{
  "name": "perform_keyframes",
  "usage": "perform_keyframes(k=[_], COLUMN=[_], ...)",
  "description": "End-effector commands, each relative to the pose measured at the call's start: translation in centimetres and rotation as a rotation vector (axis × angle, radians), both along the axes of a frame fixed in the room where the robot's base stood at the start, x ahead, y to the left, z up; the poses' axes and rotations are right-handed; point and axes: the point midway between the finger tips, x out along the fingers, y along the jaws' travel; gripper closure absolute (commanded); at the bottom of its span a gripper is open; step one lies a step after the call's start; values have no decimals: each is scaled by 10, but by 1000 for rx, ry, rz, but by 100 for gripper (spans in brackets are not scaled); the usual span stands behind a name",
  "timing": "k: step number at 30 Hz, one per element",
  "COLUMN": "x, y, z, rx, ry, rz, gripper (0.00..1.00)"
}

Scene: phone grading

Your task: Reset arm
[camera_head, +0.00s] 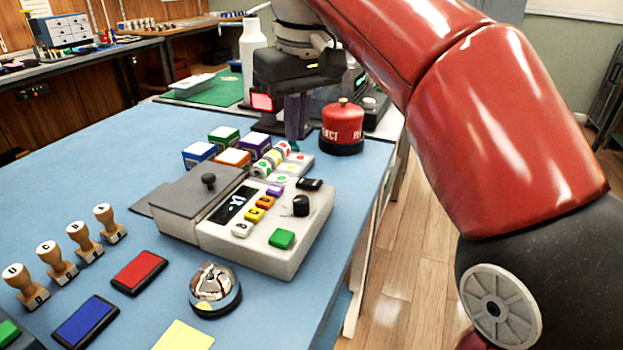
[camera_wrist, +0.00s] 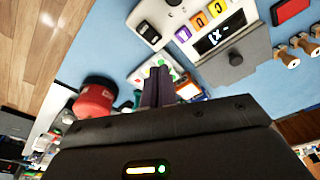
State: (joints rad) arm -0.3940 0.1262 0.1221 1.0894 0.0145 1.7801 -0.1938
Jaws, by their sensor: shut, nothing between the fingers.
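My red arm reaches in from the right in the head view. Whether the fingertips touch anything below is hard to tell.
A red canister (camera_head: 342,128) stands close right of the fingers. A grey-white device (camera_head: 262,225) with coloured buttons sits mid-table. Small boxes (camera_head: 199,154) stand behind it. Wooden stamps (camera_head: 75,240), a red ink pad (camera_head: 139,272), a blue ink pad (camera_head: 86,321) and a round metal bell (camera_head: 214,290) lie nearer.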

Motion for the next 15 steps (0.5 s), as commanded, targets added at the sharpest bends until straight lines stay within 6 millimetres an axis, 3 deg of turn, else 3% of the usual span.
perform_keyframes(k=[10, 15], x=[-2, -15], y=[-5, -41], z=[0, -16], rx=[1, 11], ry=[-6, -54], rz=[-14, -117], gripper=[100, 100])
